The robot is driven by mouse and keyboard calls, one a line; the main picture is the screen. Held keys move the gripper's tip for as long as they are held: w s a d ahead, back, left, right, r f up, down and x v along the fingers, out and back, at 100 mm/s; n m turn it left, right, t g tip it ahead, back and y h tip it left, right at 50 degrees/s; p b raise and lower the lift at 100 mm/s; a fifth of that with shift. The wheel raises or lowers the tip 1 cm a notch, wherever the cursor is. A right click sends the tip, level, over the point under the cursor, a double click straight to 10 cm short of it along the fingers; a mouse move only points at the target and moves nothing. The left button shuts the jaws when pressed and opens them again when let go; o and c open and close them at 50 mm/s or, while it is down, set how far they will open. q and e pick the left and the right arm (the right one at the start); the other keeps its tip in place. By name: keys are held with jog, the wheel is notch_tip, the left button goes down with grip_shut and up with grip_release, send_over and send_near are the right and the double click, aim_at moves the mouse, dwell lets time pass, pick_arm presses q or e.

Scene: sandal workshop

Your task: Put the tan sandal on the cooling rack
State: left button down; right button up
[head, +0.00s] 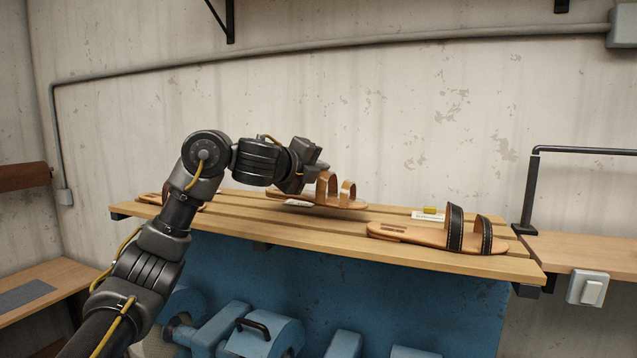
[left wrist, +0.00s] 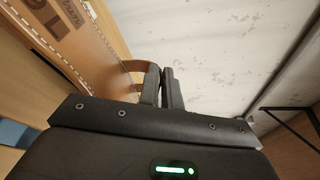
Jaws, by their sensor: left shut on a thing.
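The tan sandal (head: 345,200) has a tan sole and two tan straps. It is at the back middle of the slatted wooden cooling rack (head: 290,232), low over or touching the slats; I cannot tell which. My left gripper (head: 318,168) is at the sandal's strap from the left and is shut on it. In the left wrist view the fingers (left wrist: 161,85) are close together at a tan strap (left wrist: 136,67), with the stamped sole (left wrist: 75,35) beside them. My right gripper is not in view.
A sandal with black straps (head: 415,236) lies at the rack's front right. Another sandal (head: 150,198) is partly hidden behind my left arm. A white card (head: 297,203) lies by the tan sandal, and a card with a yellow piece (head: 430,213) lies farther right. Blue machinery (head: 265,330) stands below.

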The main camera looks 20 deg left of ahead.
aim_at(329, 184)
pick_arm(q)
notch_tip(329, 184, down, 3)
jog(key=shift+w+f+p, duration=0.1)
jog(key=shift+p, duration=0.2)
jog(key=shift+a+f, duration=0.2)
jog(key=shift+d, duration=0.1)
jog(key=c, duration=2)
grip_release()
jog(key=shift+d, duration=0.1)
jog(key=o, duration=0.4)
jog(key=shift+o, duration=0.2)
